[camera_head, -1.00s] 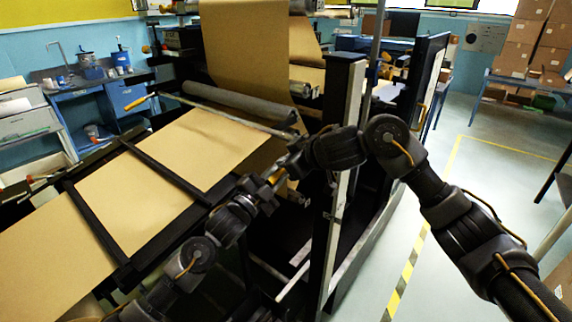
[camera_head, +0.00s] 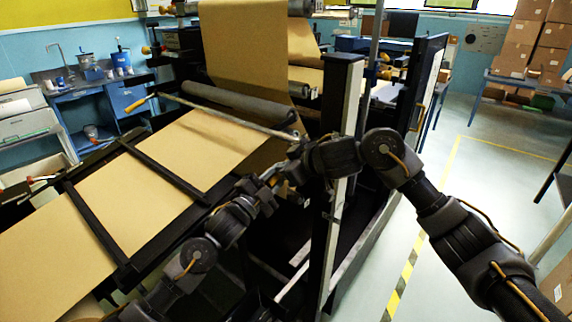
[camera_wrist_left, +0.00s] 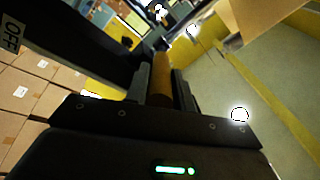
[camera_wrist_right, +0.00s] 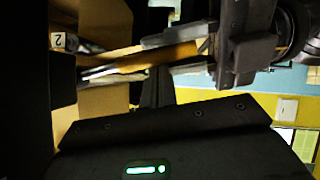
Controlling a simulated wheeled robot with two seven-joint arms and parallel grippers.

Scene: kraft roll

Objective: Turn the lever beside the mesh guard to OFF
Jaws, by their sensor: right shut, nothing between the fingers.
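The lever has an orange-brown handle (camera_wrist_left: 161,82), which shows in the left wrist view and in the right wrist view (camera_wrist_right: 165,57). My left gripper (camera_wrist_left: 162,88) has its fingers on both sides of the handle, seemingly closed on it. In the head view both grippers are small and partly hidden at the machine's side, the left (camera_head: 270,183) just lower left of the right (camera_head: 291,172). My right gripper (camera_wrist_right: 157,75) is shut and empty, close to the handle. An OFF label (camera_wrist_left: 12,35) is on a dark part. I cannot make out the mesh guard.
A dark upright post (camera_head: 336,190) stands close to my right forearm. A brown paper sheet (camera_head: 150,185) runs over the machine's frame on the left. A grey roller (camera_head: 240,103) is behind. The floor at right (camera_head: 480,195) is clear.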

